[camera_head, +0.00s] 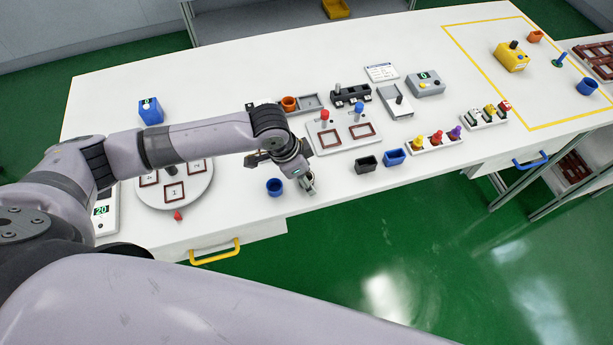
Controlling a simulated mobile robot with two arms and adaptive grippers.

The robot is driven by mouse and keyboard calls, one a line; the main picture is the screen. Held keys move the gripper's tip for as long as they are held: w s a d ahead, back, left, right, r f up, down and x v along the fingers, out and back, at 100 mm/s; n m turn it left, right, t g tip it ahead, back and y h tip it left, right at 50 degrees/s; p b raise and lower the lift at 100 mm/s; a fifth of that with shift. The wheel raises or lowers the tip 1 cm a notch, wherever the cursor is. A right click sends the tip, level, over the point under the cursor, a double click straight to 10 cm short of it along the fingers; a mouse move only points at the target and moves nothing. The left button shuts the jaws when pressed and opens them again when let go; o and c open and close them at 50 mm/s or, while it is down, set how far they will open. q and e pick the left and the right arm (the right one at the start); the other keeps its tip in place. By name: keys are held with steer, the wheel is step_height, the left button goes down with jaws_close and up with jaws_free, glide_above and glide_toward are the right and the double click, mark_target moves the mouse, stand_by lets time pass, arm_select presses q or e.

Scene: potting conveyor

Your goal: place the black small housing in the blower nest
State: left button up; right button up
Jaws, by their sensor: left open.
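The black small housing (366,164) is a small dark open box on the white table, right of my left gripper and beside a blue box of like size. My left gripper (309,188) is open and empty, apart from the housing, near the table's front edge. I cannot tell for sure which fixture is the blower nest. A white plate (318,147) with two brown square frames, a red knob and a blue knob lies behind the gripper. A grey tray-like fixture (396,114) with a dark knob stands further right. My right gripper is not in view.
The blue box (394,157) stands close to the housing's right. A blue cup (274,187) is left of my left gripper. A round turntable (205,190) with brown frames and a small red cone (178,215) are further left. The front edge is near the gripper.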

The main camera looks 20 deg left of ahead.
arm_select(q)
steer(key=shift+f, duration=0.1)
steer(key=c, duration=1)
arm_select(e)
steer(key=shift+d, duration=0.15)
arm_select(q)
step_height(320, 180, up, 20)
steer(key=b, duration=0.2)
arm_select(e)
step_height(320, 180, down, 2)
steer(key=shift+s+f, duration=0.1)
arm_select(q)
steer(key=a+n+y, duration=0.1)
steer(key=n, duration=0.2)
steer(key=a+n+t, duration=0.1)
steer(key=a+n, duration=0.1)
steer(key=n, duration=0.2)
steer(key=a+n+y, duration=0.1)
steer(key=a+n, duration=0.1)
steer(key=n, duration=0.1)
steer(key=shift+w+a+f+y, duration=0.1)
steer(key=shift+a+f+y, duration=0.15)
steer(key=shift+f+y, duration=0.05)
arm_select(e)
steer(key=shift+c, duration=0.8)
